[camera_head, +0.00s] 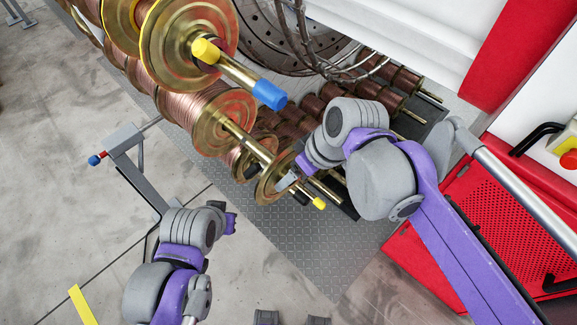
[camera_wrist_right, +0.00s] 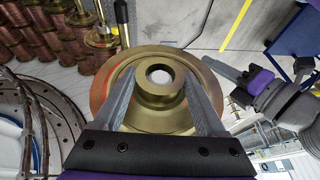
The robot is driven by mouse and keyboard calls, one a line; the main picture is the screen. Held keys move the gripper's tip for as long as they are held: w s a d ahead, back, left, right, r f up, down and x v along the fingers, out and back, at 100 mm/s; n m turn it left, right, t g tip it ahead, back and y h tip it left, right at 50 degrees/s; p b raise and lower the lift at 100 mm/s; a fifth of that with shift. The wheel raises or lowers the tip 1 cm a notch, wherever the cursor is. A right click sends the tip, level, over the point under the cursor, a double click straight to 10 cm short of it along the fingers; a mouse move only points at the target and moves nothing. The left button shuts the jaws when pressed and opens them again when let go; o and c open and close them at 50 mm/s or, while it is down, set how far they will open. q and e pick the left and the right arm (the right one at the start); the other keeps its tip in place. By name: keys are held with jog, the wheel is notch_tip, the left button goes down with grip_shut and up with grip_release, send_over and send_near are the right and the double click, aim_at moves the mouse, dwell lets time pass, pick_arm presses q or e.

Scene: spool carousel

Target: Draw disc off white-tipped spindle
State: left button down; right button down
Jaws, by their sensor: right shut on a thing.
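My right gripper (camera_wrist_right: 160,95) is shut on the raised hub of a brass disc (camera_wrist_right: 85,115), one finger on each side. In the head view the disc (camera_head: 266,185) stands at the outer end of a brass spindle shaft (camera_head: 246,141), beside my right gripper (camera_head: 288,181). The hub's hole shows a pale round spot; I cannot tell whether it is a white tip or the background seen through. My left gripper (camera_head: 232,223) is empty, below and left of the disc; it also shows in the right wrist view (camera_wrist_right: 228,86), where its fingers look apart.
A yellow-tipped spindle (camera_head: 318,203) ends just beside the disc. A large spool (camera_head: 185,45) with a blue-tipped spindle (camera_head: 269,94) is above. Copper spools (camera_head: 390,72) crowd behind my right arm. A grey stand (camera_head: 130,165) is at left. The floor below is open.

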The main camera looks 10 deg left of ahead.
jog(key=shift+s+d, duration=0.1)
jog(key=shift+d, duration=0.05)
jog(key=shift+s+d+p, duration=0.25)
jog(key=shift+s+d, duration=0.5)
jog(key=shift+d, duration=0.2)
jog(key=shift+s+d+p, duration=0.2)
jog(key=shift+s+d, duration=0.55)
jog(key=shift+d, duration=0.2)
jog(key=s+a, duration=0.7)
jog(key=s, duration=0.2)
jog(key=shift+s+a, duration=0.25)
jog(key=shift+w, duration=0.1)
